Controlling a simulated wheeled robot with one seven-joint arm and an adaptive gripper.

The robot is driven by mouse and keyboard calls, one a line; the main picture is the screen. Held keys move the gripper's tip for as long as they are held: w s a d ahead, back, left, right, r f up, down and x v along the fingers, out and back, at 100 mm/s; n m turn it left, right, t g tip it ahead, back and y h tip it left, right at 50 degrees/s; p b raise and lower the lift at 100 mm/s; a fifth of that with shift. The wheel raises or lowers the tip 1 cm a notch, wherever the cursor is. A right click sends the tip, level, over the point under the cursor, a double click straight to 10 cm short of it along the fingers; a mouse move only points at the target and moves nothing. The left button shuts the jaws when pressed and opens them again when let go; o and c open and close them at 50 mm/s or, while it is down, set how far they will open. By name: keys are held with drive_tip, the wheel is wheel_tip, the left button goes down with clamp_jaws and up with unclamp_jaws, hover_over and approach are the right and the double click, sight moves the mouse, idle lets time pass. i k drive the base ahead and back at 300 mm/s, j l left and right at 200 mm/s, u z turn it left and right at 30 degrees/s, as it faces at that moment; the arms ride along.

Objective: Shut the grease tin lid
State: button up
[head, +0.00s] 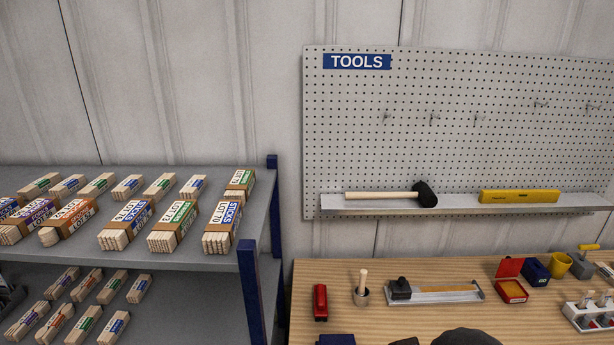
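A small red tin (512,291) stands on the wooden bench at the right, and I take it for the grease tin. Its red lid (509,268) is raised at the back, so the tin stands open. The inside looks dark, with a pale patch on the front. No part that I can clearly tell as my gripper shows in the head view.
The bench (420,270) also bears a dark blue box (536,271), a yellow cup (558,265), a tray with a black-headed tool (432,293) and a red block (320,302). A dark rounded shape (465,338) at the bottom edge is unclear. Shelves (200,258) with stick bundles stand left.

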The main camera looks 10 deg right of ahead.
sight(508, 267)
drive_tip(key=z, duration=1.6)
drive_tip(key=i+l+u, duration=0.3)
drive_tip(key=l, duration=0.2)
drive_tip(key=i+l+u, duration=0.15)
drive_tip(key=l, duration=0.15)
drive_tip(key=k, duration=0.05)
